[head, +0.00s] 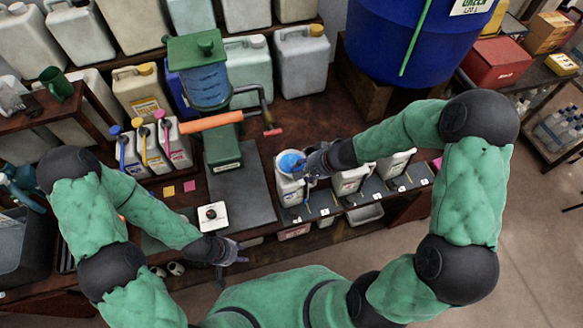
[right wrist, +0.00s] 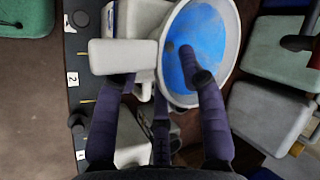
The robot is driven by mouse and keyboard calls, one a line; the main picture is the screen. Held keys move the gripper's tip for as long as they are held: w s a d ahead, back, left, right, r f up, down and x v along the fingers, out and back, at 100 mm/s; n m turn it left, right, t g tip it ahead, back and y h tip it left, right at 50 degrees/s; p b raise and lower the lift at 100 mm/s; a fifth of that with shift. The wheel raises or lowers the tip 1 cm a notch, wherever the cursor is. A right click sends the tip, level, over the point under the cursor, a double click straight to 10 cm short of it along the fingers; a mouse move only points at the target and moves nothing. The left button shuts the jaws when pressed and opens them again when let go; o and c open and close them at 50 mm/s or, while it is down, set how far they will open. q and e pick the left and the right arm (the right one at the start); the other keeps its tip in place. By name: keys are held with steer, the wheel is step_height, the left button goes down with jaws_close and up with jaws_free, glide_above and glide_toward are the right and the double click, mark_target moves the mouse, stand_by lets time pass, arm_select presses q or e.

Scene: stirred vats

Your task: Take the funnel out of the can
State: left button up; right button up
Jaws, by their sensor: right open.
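The funnel (head: 290,162) has a blue inside and a pale rim, and sits in the mouth of a white can (head: 290,190) on the right part of the bench. It shows large in the right wrist view (right wrist: 222,30). My right gripper (head: 304,168) is open at the funnel's right side. In the right wrist view one finger reaches over the blue inside and the other lies outside the rim, by a pale block-like part. I cannot tell whether they touch the rim. The funnel's spout is hidden. My left gripper (head: 240,252) is open and empty near the bench's front edge.
Two more white cans (head: 351,180) (head: 394,166) stand to the right along numbered marks. A green-topped vat (head: 207,85) with an orange-handled part stands behind left. A white box with a black knob (head: 212,216) is near my left gripper. A blue barrel (head: 415,40) stands behind.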

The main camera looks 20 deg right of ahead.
jaws_close()
stand_by(0.3)
